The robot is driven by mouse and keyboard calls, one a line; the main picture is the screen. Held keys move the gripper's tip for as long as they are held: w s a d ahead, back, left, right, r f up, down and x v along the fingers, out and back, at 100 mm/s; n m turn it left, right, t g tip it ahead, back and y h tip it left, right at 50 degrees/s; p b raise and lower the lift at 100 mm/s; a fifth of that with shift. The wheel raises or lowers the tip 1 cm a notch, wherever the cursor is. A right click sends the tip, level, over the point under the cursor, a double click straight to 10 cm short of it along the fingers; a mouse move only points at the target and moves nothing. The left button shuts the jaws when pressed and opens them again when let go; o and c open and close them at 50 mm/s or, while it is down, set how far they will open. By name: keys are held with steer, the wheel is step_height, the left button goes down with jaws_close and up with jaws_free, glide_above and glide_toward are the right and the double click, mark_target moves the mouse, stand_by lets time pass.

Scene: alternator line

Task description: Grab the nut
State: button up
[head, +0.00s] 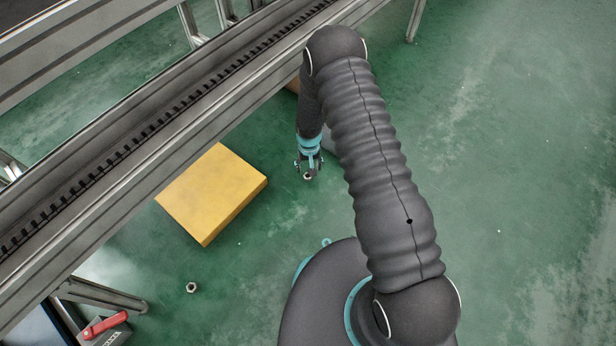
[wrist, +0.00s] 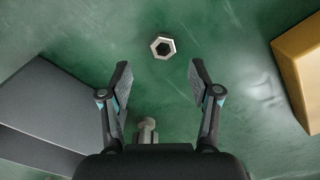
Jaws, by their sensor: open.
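A grey hexagonal nut (wrist: 163,57) lies flat on the green floor in the wrist view, with its dark hole facing up. It is just past my gripper (wrist: 160,70), about midway between the two fingertips in the picture and clear of both. My gripper is open and empty. In the head view my gripper (head: 308,170) points down at the floor, and a small pale nut shape shows at its tips. A second nut (head: 191,287) lies on the floor at the lower left of the head view, well away from my gripper.
A bolt (wrist: 148,128) shows between the finger bases in the wrist view. A grey box (wrist: 55,105) is on the left. A yellow box (head: 212,192) stands beside the conveyor (head: 150,135); a red-handled tool (head: 105,325) is at lower left. Floor around the nut is clear.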

mark_target(308, 177)
step_height(308, 177, down, 5)
steer(key=shift+s+a+f, duration=0.1)
steer(key=shift+s+a, duration=0.05)
steer(key=c, duration=1.1)
